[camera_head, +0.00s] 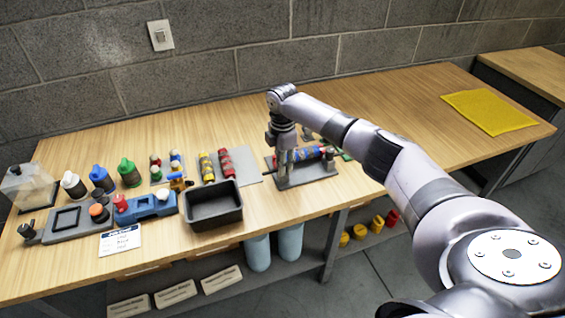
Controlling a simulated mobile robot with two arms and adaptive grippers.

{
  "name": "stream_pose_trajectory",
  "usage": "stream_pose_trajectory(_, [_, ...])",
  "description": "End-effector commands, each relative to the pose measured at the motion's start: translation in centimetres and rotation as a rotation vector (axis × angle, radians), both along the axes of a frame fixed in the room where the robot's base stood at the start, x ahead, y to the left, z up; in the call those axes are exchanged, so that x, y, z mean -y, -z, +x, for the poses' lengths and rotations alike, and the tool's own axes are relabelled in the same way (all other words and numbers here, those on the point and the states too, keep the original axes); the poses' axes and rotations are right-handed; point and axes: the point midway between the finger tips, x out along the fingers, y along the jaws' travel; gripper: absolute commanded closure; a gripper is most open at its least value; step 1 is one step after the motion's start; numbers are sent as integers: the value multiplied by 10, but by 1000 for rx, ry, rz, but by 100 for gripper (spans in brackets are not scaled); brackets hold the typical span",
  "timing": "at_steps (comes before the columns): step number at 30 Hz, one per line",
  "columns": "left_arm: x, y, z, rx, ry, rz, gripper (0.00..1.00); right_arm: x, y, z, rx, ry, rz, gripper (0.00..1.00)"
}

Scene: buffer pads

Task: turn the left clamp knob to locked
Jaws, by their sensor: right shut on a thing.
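The grey clamp fixture (310,175) stands on the middle of the workbench in the head view. A blue and red cylinder (307,154) lies across it between its end supports. My right gripper (285,160) points straight down at the fixture's left end. It is shut on the left clamp knob, which is mostly hidden behind the fingers, so its turn position cannot be read. A second knob (330,153) shows at the fixture's right end, clear of the gripper. My left gripper is not in view.
A black bin (213,206), red and yellow cylinders on a grey plate (243,166), and several capped bottles (129,172) stand to the left. A blue block (150,206) sits near the front edge. A yellow mat (488,111) lies right, with bare wood around it.

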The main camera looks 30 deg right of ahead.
Motion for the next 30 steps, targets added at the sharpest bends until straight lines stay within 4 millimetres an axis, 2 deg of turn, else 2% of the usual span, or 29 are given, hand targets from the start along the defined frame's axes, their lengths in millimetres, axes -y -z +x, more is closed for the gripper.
stream_pose_trajectory(11, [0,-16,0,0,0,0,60,-1,-3,0,-3,106,3,100])
stream_pose_trajectory(30, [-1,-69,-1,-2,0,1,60,-1,-3,0,-5,681,1,100])
